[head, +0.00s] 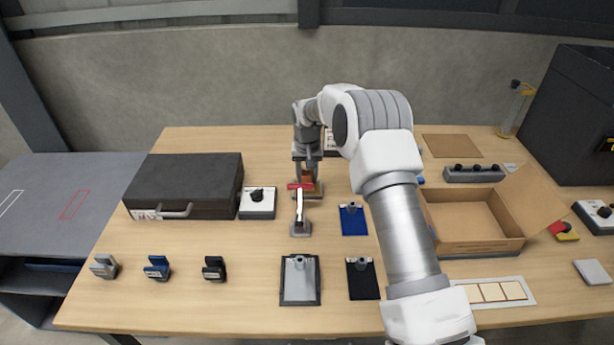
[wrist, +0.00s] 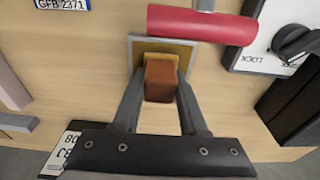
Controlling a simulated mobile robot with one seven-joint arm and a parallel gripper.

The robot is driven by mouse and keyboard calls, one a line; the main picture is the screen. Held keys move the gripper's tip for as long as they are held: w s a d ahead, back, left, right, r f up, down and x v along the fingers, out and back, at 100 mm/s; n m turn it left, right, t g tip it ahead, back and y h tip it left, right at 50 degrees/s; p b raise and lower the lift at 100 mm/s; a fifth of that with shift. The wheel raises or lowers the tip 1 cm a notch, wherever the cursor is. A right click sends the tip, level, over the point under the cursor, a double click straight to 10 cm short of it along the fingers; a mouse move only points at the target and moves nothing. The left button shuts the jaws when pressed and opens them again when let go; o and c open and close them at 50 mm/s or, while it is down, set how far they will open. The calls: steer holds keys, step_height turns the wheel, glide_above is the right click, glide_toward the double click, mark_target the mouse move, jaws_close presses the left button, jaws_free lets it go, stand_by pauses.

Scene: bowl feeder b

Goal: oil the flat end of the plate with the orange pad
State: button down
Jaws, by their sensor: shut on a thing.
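My gripper (wrist: 160,88) is shut on an orange-brown block (wrist: 159,78), which looks like the orange pad. The block's far end is at or just above a grey-rimmed square piece with a dull yellow face (wrist: 185,53); I cannot tell whether they touch. In the head view my gripper (head: 307,172) points down at the middle of the table, just behind a clamp with a red handle (head: 300,186). The red handle also shows in the wrist view (wrist: 200,25). I cannot tell for sure which piece is the task's plate.
A box with a black knob (head: 257,202) and a black case (head: 185,184) stand left of the clamp. A blue plate (head: 354,226), a grey-framed plate (head: 300,294) and a black plate (head: 363,285) lie in front. An open cardboard box (head: 465,219) is at right.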

mark_target(307, 173)
steer(key=shift+r+p, duration=1.65)
steer(key=shift+r, duration=1.8)
